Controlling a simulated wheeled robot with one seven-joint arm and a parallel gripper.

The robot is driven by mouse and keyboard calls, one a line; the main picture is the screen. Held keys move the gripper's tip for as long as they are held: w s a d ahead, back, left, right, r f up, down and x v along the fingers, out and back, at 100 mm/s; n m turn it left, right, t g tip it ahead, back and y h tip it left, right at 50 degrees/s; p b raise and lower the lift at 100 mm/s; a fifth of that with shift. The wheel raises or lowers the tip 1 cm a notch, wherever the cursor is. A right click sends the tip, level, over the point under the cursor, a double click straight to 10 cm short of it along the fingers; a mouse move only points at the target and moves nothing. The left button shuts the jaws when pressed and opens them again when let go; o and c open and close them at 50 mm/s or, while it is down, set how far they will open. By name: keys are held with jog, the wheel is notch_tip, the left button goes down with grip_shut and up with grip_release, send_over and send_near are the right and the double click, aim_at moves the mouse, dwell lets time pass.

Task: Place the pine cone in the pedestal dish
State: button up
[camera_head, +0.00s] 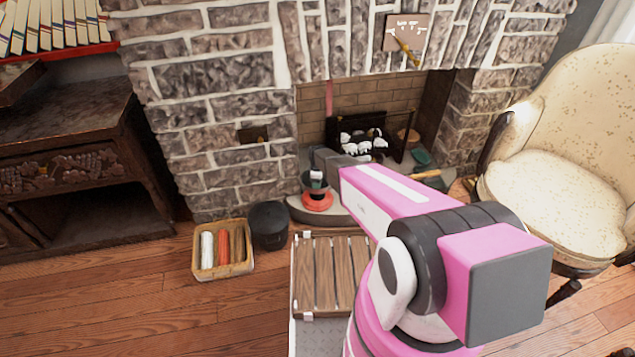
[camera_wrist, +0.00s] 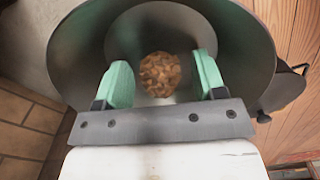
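The pine cone (camera_wrist: 160,73) is brown and rough. In the wrist view it is at the bottom of a round dark grey dish (camera_wrist: 75,48), which appears to be the pedestal dish. My gripper (camera_wrist: 162,62) is over this dish with its two green fingers apart. The cone shows between the fingers with a gap on each side and appears to lie beyond their tips. In the head view, a dark dish with a red base (camera_head: 317,201) stands on the hearth below my gripper (camera_head: 318,172). The cone is hidden there.
A black bucket (camera_head: 269,226) and a basket of rolls (camera_head: 223,263) stand on the wooden floor left of the hearth. The stone fireplace (camera_head: 215,120) rises behind. A cream armchair (camera_head: 560,195) is at right, a dark cabinet (camera_head: 75,165) at left. Floor in front of the cabinet is clear.

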notch_tip(320, 180, up, 12)
jog(key=s+d+r+m, duration=0.5)
jog(key=s+r, duration=0.1)
jog(key=s, duration=0.3)
jog(key=s+d+r+m, duration=0.5)
jog(key=s+r, duration=0.2)
jog(key=s, duration=0.2)
jog(key=s+d+r+m, duration=0.5)
jog(key=s+r+m, duration=0.1)
jog(key=s, duration=0.2)
jog(key=shift+s+r, duration=0.35)
jog(key=shift+s, duration=0.05)
